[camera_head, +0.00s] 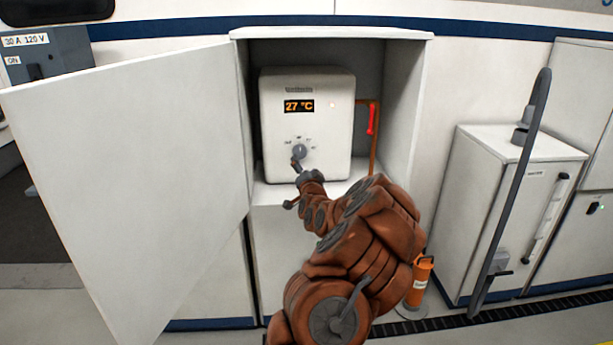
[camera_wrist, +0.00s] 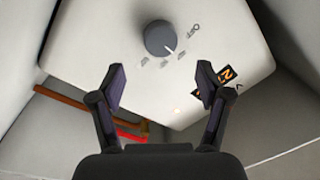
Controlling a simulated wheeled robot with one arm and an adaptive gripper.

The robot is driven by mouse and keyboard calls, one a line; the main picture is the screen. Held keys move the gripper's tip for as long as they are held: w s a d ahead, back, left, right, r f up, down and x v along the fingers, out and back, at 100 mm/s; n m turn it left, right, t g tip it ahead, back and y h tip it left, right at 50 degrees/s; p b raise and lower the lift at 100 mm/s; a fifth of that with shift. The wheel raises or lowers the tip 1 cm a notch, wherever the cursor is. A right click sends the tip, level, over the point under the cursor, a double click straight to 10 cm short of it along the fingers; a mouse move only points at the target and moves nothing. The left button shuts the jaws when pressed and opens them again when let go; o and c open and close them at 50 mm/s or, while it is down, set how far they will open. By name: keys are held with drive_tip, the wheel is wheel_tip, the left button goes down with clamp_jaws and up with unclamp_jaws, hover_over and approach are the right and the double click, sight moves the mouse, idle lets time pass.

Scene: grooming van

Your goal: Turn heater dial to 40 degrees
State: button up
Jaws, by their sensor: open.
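The white heater (camera_head: 335,125) stands inside an open cabinet. Its display (camera_head: 299,107) reads 27 °C in orange. The grey round dial (camera_head: 299,151) sits low on the heater's front, with small marks around it. In the wrist view the dial (camera_wrist: 159,38) lies ahead of the fingertips, and its pale pointer line faces the lower right. My gripper (camera_wrist: 160,82) is open and empty, its two fingers spread apart short of the dial. In the head view my gripper (camera_head: 298,178) is just below the dial, and one finger overlaps the dial's lower edge there.
The cabinet door (camera_head: 135,170) stands wide open on the left. A red-handled valve (camera_head: 371,119) on a copper pipe is right of the heater. An orange cylinder (camera_head: 420,283) stands on the floor beside my arm. A grey post (camera_head: 512,190) rises at the right.

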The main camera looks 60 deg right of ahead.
drive_tip(key=shift+v, duration=2.3)
